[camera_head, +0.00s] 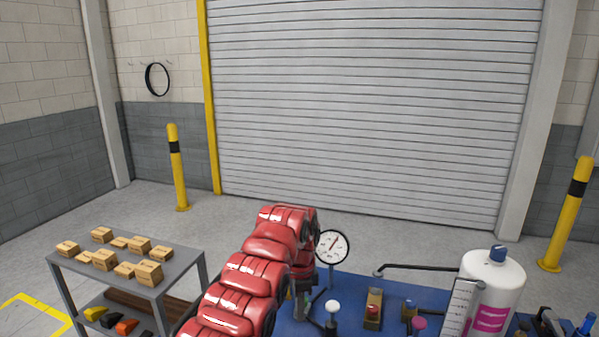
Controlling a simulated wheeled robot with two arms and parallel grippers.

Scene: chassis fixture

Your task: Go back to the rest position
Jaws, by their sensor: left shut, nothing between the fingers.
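My left arm is red and comes in from the bottom, left of the middle. It bends over at its top and hangs down above the left part of the blue work surface (347,291). My left gripper (303,308) is small and dark at the end of this arm, partly hidden behind the red links. It looks shut, with nothing seen in it. It is left of a white-topped knob (332,306) and below the round dial gauge (332,246). My right gripper is not in view.
A grey cart (190,262) with several small boxes is at the left. Yellow posts (177,170) stand near the shutter (370,100).

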